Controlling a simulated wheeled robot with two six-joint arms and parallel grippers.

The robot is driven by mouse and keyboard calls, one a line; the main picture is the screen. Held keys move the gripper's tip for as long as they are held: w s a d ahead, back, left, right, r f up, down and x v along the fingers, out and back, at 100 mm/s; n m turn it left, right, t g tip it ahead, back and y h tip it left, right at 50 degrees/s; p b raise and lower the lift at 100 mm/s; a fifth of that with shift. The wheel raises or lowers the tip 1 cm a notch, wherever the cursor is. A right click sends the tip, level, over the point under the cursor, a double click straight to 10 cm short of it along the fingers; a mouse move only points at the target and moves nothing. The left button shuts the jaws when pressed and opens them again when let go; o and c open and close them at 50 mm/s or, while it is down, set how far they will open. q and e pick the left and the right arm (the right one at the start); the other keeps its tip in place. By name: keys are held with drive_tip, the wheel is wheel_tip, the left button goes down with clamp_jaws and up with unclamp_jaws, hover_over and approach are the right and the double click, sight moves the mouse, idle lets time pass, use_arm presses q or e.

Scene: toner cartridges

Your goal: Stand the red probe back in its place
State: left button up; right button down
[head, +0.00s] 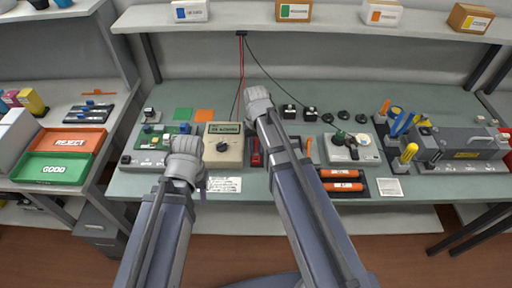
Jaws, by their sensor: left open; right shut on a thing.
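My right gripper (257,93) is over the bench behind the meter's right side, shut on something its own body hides. The red lead (240,75) hangs from the shelf and runs down beside this gripper, so the held thing seems to be the red probe, though its body is not visible. A dark red block or holder (256,153) stands just right of the beige meter (224,145), partly covered by my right arm. The meter has a green display and a dark dial. My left gripper (184,148) is open and apparently empty, just left of the meter.
A green board (158,135) lies left; orange-and-black cartridges (343,187) lie right. A grey machine (460,145) fills the right end. Reject and good trays (70,140) stand on the left bench.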

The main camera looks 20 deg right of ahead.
sight(256, 139)
drive_tip(key=shift+f+b, duration=1.15)
drive_tip(key=shift+f, duration=0.1)
idle(0.8)
drive_tip(key=c, duration=0.6)
unclamp_jaws()
drive_tip(key=shift+r, duration=0.1)
wheel_tip(256, 139, up, 8)
drive_tip(key=p, duration=0.8)
drive_tip(key=shift+f, duration=0.2)
